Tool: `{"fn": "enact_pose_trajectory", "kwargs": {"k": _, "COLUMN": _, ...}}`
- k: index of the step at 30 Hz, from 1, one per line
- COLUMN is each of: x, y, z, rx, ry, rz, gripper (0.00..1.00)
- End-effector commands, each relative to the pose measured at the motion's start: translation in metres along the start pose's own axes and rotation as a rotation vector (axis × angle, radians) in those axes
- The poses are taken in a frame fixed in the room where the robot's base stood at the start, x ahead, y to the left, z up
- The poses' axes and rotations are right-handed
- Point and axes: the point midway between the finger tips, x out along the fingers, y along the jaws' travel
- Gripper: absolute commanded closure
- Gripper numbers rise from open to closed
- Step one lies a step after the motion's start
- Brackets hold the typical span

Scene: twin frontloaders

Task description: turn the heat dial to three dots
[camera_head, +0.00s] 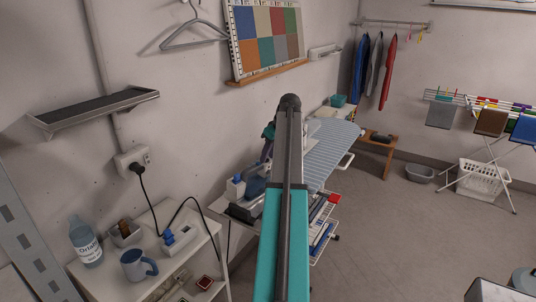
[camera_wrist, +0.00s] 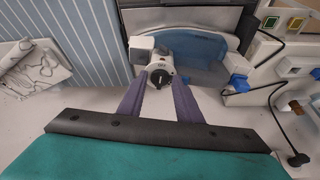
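The heat dial (camera_wrist: 161,78) is a small dark knob on a pale round housing, at the upper middle of the wrist view. It sits on the front of an appliance with a translucent blue tank (camera_wrist: 205,55). My gripper (camera_wrist: 158,84) has two purple fingers spread apart, reaching toward the dial from both sides. A gap shows between the fingertips, with the knob in it; contact cannot be told.
A blue striped ironing board (camera_head: 330,150) lies behind my arm. A white cabinet (camera_head: 110,286) with a bottle (camera_head: 86,245) and mug (camera_head: 137,266) stands left.

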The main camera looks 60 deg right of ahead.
Motion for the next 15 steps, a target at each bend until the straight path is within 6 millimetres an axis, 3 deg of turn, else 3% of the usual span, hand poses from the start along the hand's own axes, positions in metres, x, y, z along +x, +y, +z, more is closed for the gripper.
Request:
{"fn": "enact_pose_trajectory", "kwargs": {"k": 10, "x": 0.0027, "y": -0.0006, "z": -0.0002, "rx": -0.001, "ry": 0.000, "rz": -0.001, "gripper": 0.69}}
{"fn": "enact_pose_trajectory", "kwargs": {"k": 15, "x": 0.0026, "y": -0.0008, "z": -0.0004, "rx": -0.001, "ry": 0.000, "rz": -0.001, "gripper": 0.97}}
